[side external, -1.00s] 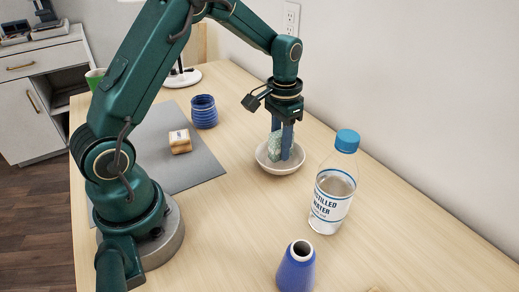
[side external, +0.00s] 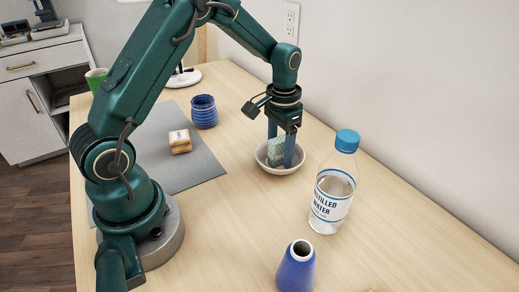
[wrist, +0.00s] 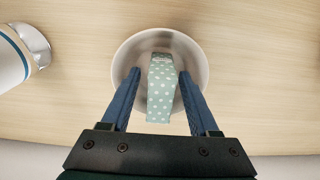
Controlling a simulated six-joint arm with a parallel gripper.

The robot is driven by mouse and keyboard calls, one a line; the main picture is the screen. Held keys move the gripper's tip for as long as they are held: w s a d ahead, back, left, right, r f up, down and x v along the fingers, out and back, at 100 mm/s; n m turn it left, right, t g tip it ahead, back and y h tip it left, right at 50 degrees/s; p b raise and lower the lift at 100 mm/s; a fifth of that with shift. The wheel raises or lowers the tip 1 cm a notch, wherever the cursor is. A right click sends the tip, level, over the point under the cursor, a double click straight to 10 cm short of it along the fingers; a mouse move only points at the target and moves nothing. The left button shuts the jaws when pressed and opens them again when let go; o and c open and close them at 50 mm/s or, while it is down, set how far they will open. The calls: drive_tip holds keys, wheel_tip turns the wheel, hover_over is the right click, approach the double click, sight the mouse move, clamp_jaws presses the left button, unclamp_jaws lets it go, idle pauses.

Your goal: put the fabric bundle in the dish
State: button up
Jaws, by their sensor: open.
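The fabric bundle (side external: 277,151) is pale green with white dots. It sits in the white dish (side external: 265,163). In the wrist view the bundle (wrist: 161,85) lies inside the round dish (wrist: 197,60), between my fingers, with a gap on each side. My gripper (side external: 281,160) is open and points down, its blue fingers reaching into the dish around the bundle. The gripper also shows in the wrist view (wrist: 160,78). Part of the bundle is hidden behind a finger in the side view.
A water bottle (side external: 333,185) with a blue cap stands right of the dish. A blue cone spool (side external: 296,268) is at the front. A ribbed blue pot (side external: 204,111) and a small tan block (side external: 180,141) on a grey mat (side external: 200,170) are to the left. Table between is clear.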

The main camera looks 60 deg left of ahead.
sight(281, 138)
wheel_tip(281, 138, up, 10)
drive_tip(key=shift+w+r, duration=0.1)
drive_tip(key=shift+r, duration=0.15)
drive_tip(key=shift+s+d+r, duration=0.1)
drive_tip(key=shift+s+r, duration=0.1)
drive_tip(key=shift+r, duration=0.75)
drive_tip(key=s+d+r+t, duration=0.1)
drive_tip(key=s+d+t, duration=0.1)
drive_tip(key=s, duration=0.6)
drive_tip(key=s+d+t, duration=0.3)
drive_tip(key=s+d, duration=0.2)
drive_tip(key=s, duration=0.3)
drive_tip(key=shift+s+r+t, duration=0.2)
drive_tip(key=shift+r+t, duration=0.1)
drive_tip(key=shift+r, duration=0.1)
